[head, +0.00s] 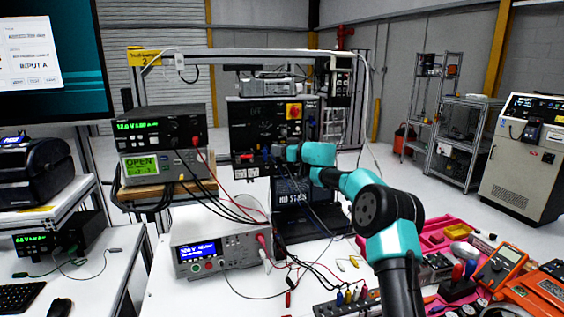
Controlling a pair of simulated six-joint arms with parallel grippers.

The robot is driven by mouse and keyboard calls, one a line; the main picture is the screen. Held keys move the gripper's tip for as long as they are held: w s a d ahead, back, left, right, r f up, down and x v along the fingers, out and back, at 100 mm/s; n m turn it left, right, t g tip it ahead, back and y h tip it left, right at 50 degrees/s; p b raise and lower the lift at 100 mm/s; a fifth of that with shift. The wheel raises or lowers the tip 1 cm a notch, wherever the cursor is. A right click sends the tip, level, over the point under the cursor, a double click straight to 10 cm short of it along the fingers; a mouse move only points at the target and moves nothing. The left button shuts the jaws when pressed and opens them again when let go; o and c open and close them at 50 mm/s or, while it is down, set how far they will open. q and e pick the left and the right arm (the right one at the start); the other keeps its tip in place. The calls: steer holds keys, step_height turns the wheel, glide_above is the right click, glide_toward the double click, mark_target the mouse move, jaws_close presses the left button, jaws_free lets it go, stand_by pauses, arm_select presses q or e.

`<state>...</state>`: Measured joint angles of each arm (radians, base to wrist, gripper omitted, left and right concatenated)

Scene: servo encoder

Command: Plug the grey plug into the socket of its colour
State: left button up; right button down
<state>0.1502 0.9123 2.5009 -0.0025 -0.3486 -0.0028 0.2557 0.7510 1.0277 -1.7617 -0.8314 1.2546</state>
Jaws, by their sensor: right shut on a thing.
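The black test panel (262,122) stands upright at the back of the bench, with a row of small coloured sockets (246,158) along its lower part. My right gripper (278,152) is at the right end of this row, close in front of the panel. It is shut on what seems to be the grey plug, which is too small and too covered to make out. I cannot tell whether the plug touches a socket or is in one. The grey socket cannot be picked out. My left gripper is not in view.
Stacked instruments (160,135) stand left of the panel, and a power supply (221,248) with loose leads stands in front. A block of coloured plugs (348,300) and a pink tray (432,240) with tools lie near my right arm. Cables hang below the panel.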

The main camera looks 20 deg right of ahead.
steer(key=shift+f, duration=0.35)
steer(key=shift+f, duration=0.2)
stand_by(1.4)
steer(key=c, duration=1)
jaws_free()
steer(key=shift+c, duration=0.2)
steer(key=shift+r, duration=0.1)
step_height(320, 180, up, 7)
stand_by(0.4)
